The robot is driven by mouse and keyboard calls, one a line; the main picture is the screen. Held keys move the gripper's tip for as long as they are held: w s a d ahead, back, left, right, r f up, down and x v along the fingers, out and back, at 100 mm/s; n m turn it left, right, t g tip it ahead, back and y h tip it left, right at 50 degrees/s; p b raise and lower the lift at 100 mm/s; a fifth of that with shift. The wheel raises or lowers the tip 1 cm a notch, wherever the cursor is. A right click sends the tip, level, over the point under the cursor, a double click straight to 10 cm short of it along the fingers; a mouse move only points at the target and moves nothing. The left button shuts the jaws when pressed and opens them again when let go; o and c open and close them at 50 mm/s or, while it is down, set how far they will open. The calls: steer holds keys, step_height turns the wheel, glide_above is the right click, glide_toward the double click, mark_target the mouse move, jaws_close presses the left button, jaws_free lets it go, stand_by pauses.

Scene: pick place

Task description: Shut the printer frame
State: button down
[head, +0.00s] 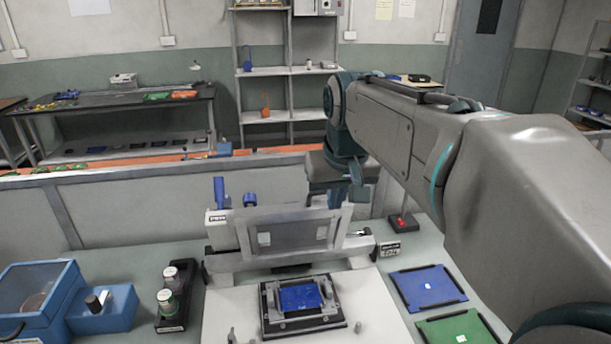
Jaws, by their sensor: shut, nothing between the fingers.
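The printer frame (292,237) is a grey framed panel raised and tilted up at the back of the white printer base (238,305). A blue board (300,297) sits in a black holder (272,322) on the base, uncovered in front of the frame. My gripper (334,203) is shut and empty, pointing down behind the frame's upper right part. Its fingertips are partly hidden, and I cannot tell whether they touch the frame.
A blue machine (40,290) and a black rack with bottles (172,296) stand left. A blue board (428,287) and a green board (460,329) lie right, near a red button box (402,222). A low grey partition (130,207) runs behind.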

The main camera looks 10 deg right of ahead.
steer(key=w+r+b, duration=0.1)
steer(key=w+r, duration=0.6)
steer(key=w, duration=0.2)
steer(key=shift+t, duration=0.4)
steer(key=x, duration=0.3)
steer(key=s+x, duration=0.1)
steer(key=x, duration=0.4)
steer(key=shift+s+d+f, duration=0.1)
steer(key=shift+d+f, duration=0.05)
steer(key=shift+f, duration=0.25)
steer(key=shift+s+d+f, duration=0.15)
steer(key=shift+d+f, duration=0.05)
steer(key=shift+f, duration=0.2)
steer(key=shift+s+f, duration=0.15)
steer(key=shift+s, duration=0.2)
steer(key=shift+s+f+b, duration=0.15)
steer(key=shift+b, duration=0.2)
